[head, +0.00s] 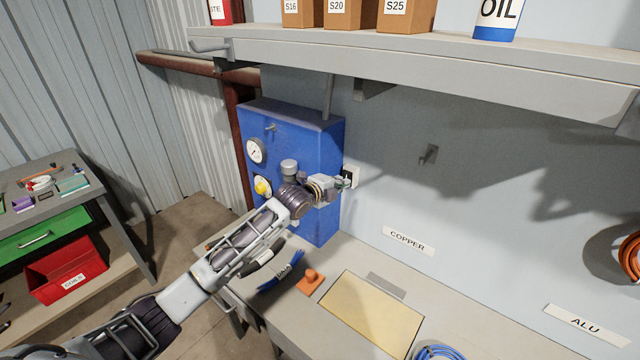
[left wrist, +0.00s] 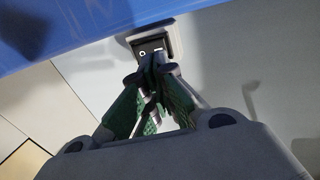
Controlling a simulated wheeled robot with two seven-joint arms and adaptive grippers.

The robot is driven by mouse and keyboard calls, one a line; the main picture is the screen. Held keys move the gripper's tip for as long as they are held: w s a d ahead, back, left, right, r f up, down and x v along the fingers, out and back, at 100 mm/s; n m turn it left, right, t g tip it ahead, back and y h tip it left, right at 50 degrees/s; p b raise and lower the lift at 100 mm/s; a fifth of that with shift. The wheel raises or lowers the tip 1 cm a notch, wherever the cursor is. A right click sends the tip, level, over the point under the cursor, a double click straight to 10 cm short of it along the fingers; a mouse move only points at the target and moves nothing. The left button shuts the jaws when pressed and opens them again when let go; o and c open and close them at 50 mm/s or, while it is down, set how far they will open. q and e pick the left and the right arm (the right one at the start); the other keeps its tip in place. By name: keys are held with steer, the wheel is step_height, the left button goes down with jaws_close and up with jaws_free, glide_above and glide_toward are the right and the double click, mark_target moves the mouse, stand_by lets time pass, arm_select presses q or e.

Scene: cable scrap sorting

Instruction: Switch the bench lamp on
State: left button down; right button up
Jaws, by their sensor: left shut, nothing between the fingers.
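A wall switch (head: 353,173) with a dark rocker in a light housing is mounted beside the right side of the blue cabinet. In the left wrist view the switch (left wrist: 150,40) shows pale marks on its dark face. My left gripper (head: 343,183) reaches it from the left. Its green-padded fingers (left wrist: 157,66) are shut and empty, with the tips over the lower part of the dark face. I cannot tell whether they touch it. The fingertips hide part of the rocker, so its position is unclear. I see no lamp itself. My right gripper is not in view.
The blue cabinet (head: 325,150) with gauges stands close to my left wrist. A grey shelf (head: 450,62) overhangs the wall. On the bench below lie an orange object (head: 310,281), a blue-handled tool (head: 283,272) and a yellowish board (head: 362,315).

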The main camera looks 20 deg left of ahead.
arm_select(q)
steer(key=r+b+v, duration=0.2)
steer(key=v, duration=0.8)
steer(key=shift+w, duration=0.3)
stand_by(0.4)
steer(key=shift+s+d+f, duration=0.1)
steer(key=shift+f, duration=0.05)
